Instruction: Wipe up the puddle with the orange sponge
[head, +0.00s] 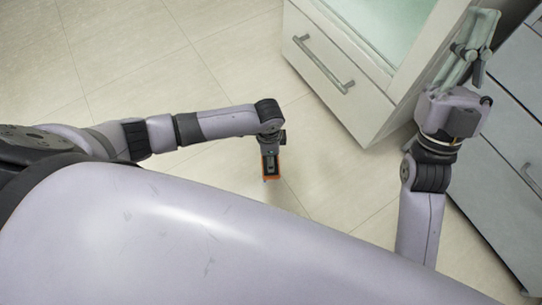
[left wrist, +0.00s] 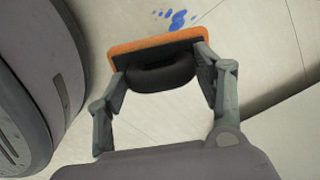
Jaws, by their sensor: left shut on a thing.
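The orange sponge (left wrist: 150,46) has a black back with a rounded black handle (left wrist: 162,74). My left gripper (left wrist: 160,68) is shut on it, with one finger at each end of the handle. In the head view my left gripper (head: 270,167) points down over the floor, and a thin orange edge of the sponge (head: 265,178) shows. The puddle (left wrist: 178,19) is several blue splotches on the floor just beyond the sponge in the left wrist view, apart from it in the picture. I do not see it in the head view. My right gripper (head: 483,28) is raised at the upper right; its opening is unclear.
A white cabinet (head: 325,83) with a metal-handled drawer and a pale glassy top stands at the upper middle. Grey drawers (head: 505,120) stand along the right edge, close to my right arm. The tiled floor (head: 120,60) at the upper left is clear.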

